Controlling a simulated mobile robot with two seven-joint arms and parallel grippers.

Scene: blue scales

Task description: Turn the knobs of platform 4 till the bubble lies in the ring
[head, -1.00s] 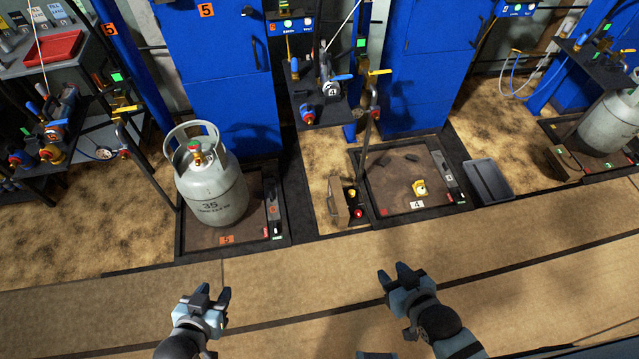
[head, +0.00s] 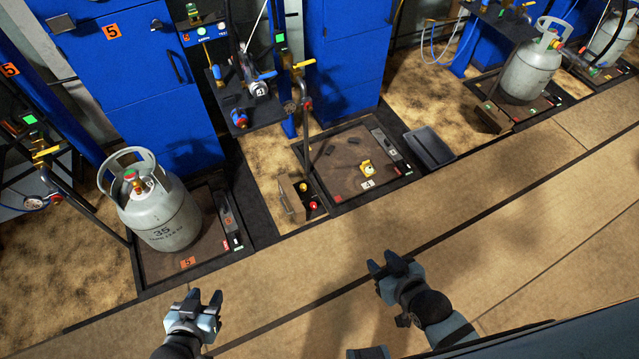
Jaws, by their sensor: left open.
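Platform 4 (head: 345,186) is a low dark square tray on the floor, with a white label marked 4 (head: 368,184) at its front edge. No cylinder stands on it. A small yellow device (head: 367,167) lies on it; a bubble, ring or knobs cannot be made out at this size. Small dark pieces lie on its surface too. My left gripper (head: 205,300) is open and empty above the walkway, at the lower left. My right gripper (head: 384,264) looks open and empty above the walkway, in front of platform 4 and apart from it.
A grey gas cylinder (head: 160,212) stands on platform 5 to the left. A box with a red button (head: 313,205) stands beside platform 4's left edge. A dark bin (head: 429,148) lies to its right. A valve shelf (head: 243,112) stands behind. The walkway (head: 480,215) is clear.

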